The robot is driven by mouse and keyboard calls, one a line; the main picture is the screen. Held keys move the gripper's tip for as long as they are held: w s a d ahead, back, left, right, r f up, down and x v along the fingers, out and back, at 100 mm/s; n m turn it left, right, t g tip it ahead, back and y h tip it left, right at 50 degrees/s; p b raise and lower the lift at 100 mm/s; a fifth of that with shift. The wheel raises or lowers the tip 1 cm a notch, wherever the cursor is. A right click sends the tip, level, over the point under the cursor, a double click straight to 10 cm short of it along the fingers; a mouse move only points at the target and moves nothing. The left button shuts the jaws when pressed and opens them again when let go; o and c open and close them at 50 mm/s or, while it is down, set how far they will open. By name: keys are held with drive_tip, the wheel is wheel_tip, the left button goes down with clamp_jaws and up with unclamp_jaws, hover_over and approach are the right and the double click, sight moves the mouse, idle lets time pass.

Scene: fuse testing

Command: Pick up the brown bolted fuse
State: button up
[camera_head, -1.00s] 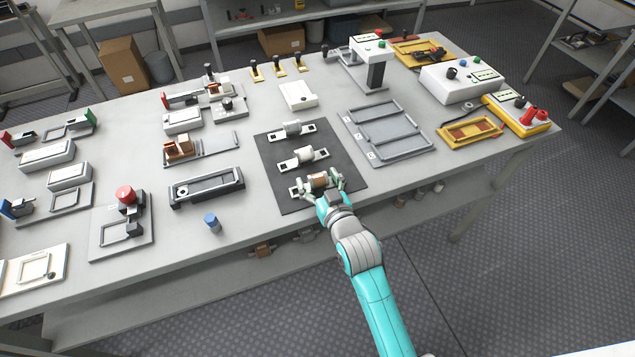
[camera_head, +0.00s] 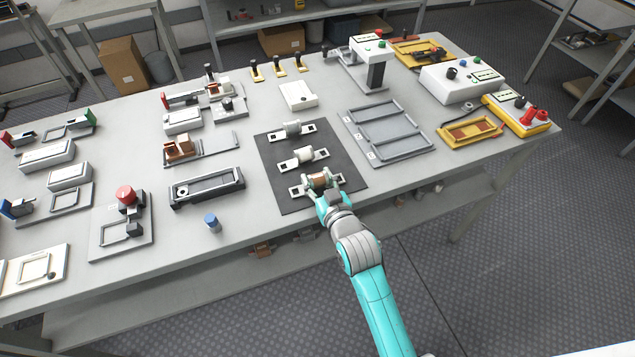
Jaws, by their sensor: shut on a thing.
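The brown bolted fuse (camera_head: 318,181) lies at the near end of the dark mat (camera_head: 285,204), with a flat metal tab showing on its left. My gripper (camera_head: 319,188) reaches over it from the near side and is shut on its brown body. The fuse's right end is partly hidden by my gripper. I cannot tell whether the fuse is clear of the mat.
A grey tray with several compartments (camera_head: 427,152) lies right of the mat. A black rectangular fixture (camera_head: 207,187) and a small blue-topped cylinder (camera_head: 212,223) are to the left. A white box (camera_head: 298,96) stands behind the mat. The table's front edge is close under my arm.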

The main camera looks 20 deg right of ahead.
sight(318, 176)
drive_tip(key=shift+r, duration=5.05)
